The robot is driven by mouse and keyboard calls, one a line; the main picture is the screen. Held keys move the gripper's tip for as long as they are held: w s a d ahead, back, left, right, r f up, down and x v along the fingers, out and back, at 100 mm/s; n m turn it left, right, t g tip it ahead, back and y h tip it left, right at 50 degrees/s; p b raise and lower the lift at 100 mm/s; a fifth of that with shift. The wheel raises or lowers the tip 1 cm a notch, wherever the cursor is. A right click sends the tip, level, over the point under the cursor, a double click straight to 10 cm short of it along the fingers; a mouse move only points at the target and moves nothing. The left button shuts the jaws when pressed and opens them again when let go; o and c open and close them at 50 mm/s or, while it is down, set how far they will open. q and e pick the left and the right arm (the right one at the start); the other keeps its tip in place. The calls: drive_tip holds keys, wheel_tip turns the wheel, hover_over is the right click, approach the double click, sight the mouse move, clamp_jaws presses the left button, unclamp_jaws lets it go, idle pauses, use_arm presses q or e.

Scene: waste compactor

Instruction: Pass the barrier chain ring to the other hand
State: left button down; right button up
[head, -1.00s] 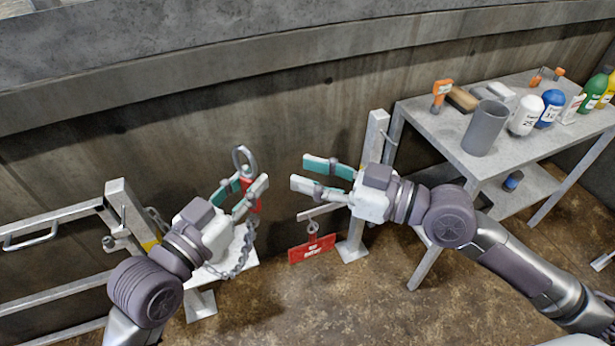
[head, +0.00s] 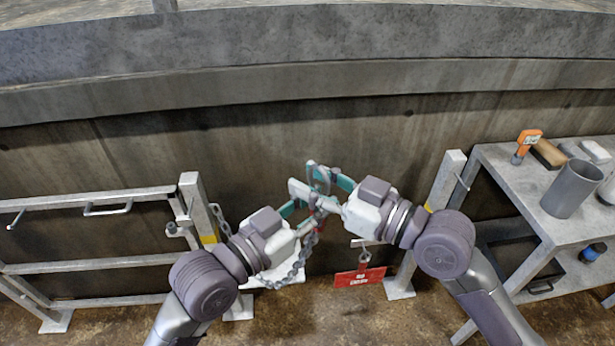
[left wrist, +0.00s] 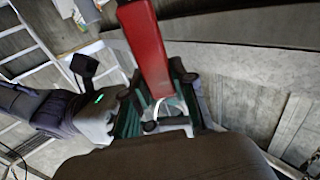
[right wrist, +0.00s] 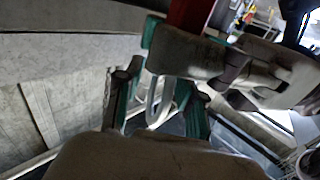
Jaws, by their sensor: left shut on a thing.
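The barrier chain ring (head: 322,182) is a grey metal loop with a red body (left wrist: 150,45). My left gripper (head: 310,214) is shut on the red body, which is mostly hidden by fingers in the head view. The grey chain (head: 300,262) hangs from it towards the left post. My right gripper (head: 306,180) is open, its fingers at the ring from the right. In the right wrist view, the pale loop (right wrist: 158,102) shows between the teal finger pads, with gaps beside it. Whether a pad touches it cannot be told.
A left metal post (head: 197,205) with railing stands at left. A right post (head: 447,185) stands behind my right arm, with a red sign (head: 360,277) hanging near it. A grey table (head: 515,180) with a cylinder (head: 570,190) is at right. A concrete wall (head: 250,150) runs behind.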

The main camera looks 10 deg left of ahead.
use_arm(q)
drive_tip(key=shift+r, duration=0.1)
use_arm(e)
drive_tip(key=shift+w+a, duration=0.25)
drive_tip(key=shift+a, duration=0.2)
drive_tip(key=shift+s, duration=0.1)
clamp_jaws()
use_arm(q)
drive_tip(key=c, duration=0.9)
unclamp_jaws()
drive_tip(key=shift+o, duration=0.2)
